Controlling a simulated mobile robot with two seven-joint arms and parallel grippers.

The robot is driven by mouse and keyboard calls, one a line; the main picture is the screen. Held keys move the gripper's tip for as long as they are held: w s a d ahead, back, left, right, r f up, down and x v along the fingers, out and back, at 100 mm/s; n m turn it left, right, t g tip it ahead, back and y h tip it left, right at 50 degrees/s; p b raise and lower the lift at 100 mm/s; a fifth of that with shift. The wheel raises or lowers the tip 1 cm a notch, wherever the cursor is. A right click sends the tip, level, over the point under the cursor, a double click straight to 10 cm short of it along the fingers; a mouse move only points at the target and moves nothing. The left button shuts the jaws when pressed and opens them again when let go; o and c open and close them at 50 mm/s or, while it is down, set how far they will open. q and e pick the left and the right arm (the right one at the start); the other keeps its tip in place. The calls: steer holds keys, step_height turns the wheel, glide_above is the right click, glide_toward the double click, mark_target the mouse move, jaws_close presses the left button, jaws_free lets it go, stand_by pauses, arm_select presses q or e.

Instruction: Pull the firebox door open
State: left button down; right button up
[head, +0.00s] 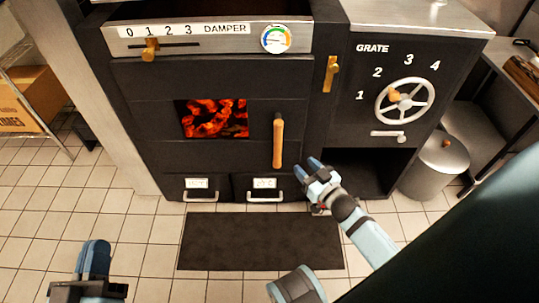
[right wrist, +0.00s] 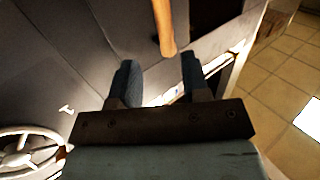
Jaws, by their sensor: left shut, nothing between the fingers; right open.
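The black firebox door (head: 150,118) is closed on the front of the stove, with glowing coals (head: 213,118) behind its window. Its upright wooden handle (head: 278,141) is on the door's right side. My right gripper (head: 315,165) is open, just below and right of the handle's lower end. In the right wrist view the handle (right wrist: 164,25) lies beyond and between the two open fingers (right wrist: 158,82), not held. My left gripper (head: 95,262) is shut and empty, low at the left of the head view, far from the door.
A damper slider (head: 150,50) and gauge sit above the door. A brass latch (head: 331,74) and grate wheel (head: 404,100) are to the right. Two drawers with metal handles (head: 265,198) are below. A dark mat (head: 260,241) lies on the tiles. A metal bin (head: 434,168) stands right.

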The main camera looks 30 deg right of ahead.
mark_target(279, 142)
steer(key=w+b, duration=0.1)
steer(key=w, duration=0.3)
steer(key=w+b, duration=0.1)
steer(key=w, duration=0.4)
steer(key=w+a+b, duration=0.1)
steer(key=w, duration=0.3)
steer(key=shift+w+f+b, duration=0.2)
steer(key=shift+w+b, duration=0.15)
arm_select(q)
step_height(279, 142, down, 5)
steer(key=shift+f+m+g, duration=0.1)
steer(key=shift+m+g, duration=0.2)
steer(key=shift+g, duration=0.9)
arm_select(e)
jaws_close()
